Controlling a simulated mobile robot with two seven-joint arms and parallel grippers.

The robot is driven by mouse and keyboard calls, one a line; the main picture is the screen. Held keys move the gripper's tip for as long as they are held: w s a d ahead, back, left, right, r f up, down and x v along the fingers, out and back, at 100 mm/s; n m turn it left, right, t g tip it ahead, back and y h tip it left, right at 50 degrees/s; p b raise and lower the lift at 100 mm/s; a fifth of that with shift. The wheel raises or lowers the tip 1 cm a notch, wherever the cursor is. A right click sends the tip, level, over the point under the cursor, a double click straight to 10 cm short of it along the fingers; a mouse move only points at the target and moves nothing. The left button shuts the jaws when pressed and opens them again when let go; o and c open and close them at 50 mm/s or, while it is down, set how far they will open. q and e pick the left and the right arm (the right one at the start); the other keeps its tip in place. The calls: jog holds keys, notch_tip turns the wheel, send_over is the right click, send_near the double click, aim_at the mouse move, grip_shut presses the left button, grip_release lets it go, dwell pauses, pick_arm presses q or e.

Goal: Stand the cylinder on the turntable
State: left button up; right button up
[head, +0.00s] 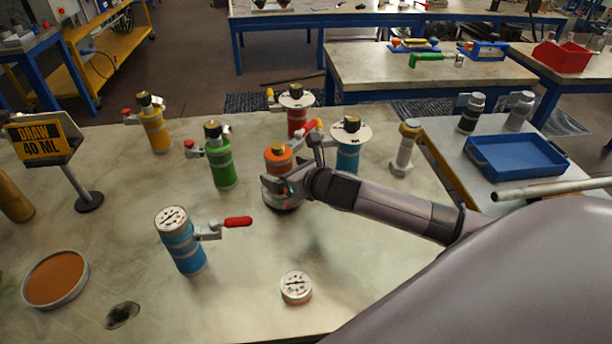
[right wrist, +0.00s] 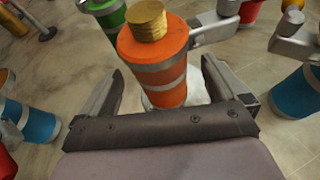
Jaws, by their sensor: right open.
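An orange cylinder (head: 278,160) with grey bands stands upright near the middle of the table, partly hidden by my right gripper (head: 284,187). In the right wrist view the cylinder (right wrist: 165,62) has a brass top and a side handle. The fingers of my right gripper (right wrist: 164,72) are open on either side of it, with gaps showing. Something pale lies under or behind its foot; I cannot tell what. A low round disc with a brown top and grey rim (head: 56,278), perhaps the turntable, lies empty at the front left. My left gripper is not in view.
Green (head: 220,160), yellow (head: 155,128), red (head: 297,118) and blue (head: 347,155) vessels stand around the cylinder. Another blue vessel (head: 183,245) with a red-handled valve stands front left. A small gauge (head: 296,287) lies at the front. A sign (head: 45,140) stands left.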

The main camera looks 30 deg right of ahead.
jog(key=v, duration=0.8)
jog(key=shift+s, duration=0.3)
jog(key=shift+r, duration=0.1)
